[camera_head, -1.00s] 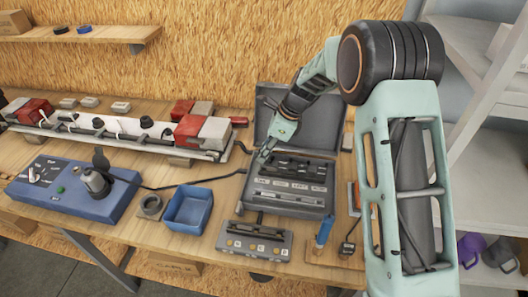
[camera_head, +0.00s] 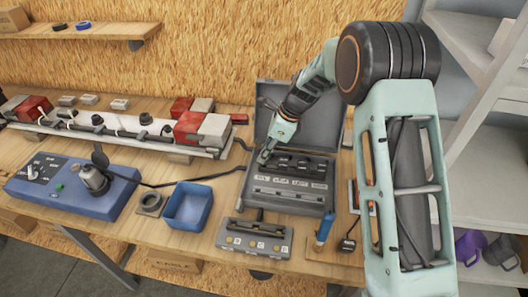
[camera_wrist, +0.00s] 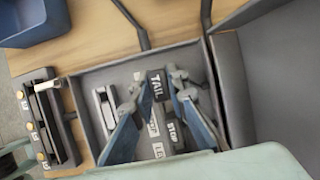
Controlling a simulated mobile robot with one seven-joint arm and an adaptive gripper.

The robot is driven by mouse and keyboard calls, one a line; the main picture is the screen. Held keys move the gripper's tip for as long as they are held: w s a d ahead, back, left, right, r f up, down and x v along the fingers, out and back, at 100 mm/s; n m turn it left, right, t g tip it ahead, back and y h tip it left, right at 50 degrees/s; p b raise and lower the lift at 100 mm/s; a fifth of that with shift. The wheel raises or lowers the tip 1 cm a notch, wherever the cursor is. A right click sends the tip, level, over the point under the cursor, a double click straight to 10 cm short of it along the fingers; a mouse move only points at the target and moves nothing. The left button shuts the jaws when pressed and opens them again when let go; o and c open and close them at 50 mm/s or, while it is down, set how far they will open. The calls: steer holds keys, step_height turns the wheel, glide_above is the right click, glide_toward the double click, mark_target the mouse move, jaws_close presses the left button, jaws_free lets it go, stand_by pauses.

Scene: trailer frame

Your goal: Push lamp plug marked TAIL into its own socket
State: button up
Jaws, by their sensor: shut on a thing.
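The dark lamp plug with the white TAIL label (camera_wrist: 157,86) is between the fingertips of my gripper (camera_wrist: 158,82) in the wrist view. My gripper is shut on it over the open grey case. In the head view my gripper (camera_head: 266,153) is at the back left of the case (camera_head: 312,208), and the plug is too small to make out there. In the wrist view a STOP label (camera_wrist: 174,132) shows below the plug, partly hidden by the fingers. I cannot tell which opening is the TAIL socket.
A grey block with several yellow round marks (camera_head: 231,241) stands in front of the case. A blue bin (camera_head: 187,205) and a blue box (camera_head: 75,205) are to the left. A white rail with red-grey ends (camera_head: 120,134) runs behind them. A dark cable (camera_head: 205,178) crosses the bench.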

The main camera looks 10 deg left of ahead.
steer(key=shift+f, duration=0.3)
steer(key=shift+f+b, duration=0.3)
steer(key=shift+f, duration=0.15)
steer(key=shift+f, duration=0.5)
stand_by(0.6)
steer(key=o, duration=1.2)
steer(key=shift+o, duration=0.2)
steer(key=shift+r, duration=0.15)
steer(key=shift+r+p, duration=1.6)
steer(key=shift+r, duration=1.8)
